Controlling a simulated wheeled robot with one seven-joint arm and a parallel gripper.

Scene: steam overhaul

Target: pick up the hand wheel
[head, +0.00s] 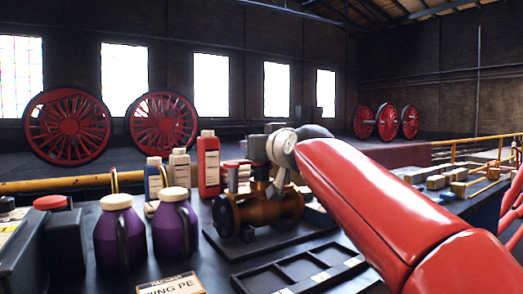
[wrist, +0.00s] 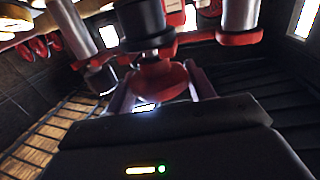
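A brass-coloured valve (head: 258,210) lies on a dark stand on the bench. A small red wheel-like part (head: 237,163) on a short stem shows above it; I take it for the hand wheel. My gripper (head: 277,188) is low beside it, just to the right, partly lost against the dark valve. In the wrist view a red rounded part (wrist: 160,82) sits between the two pale fingers of my gripper (wrist: 160,78), below a black cylinder. The fingers stand apart; whether they touch the red part I cannot tell.
Two purple jugs (head: 120,235) and a red bottle (head: 208,165) stand to the left. An empty dark compartment tray (head: 300,270) lies in front of the valve. Small boxes (head: 437,182) stand at the right. Large red wheels (head: 67,125) are far behind.

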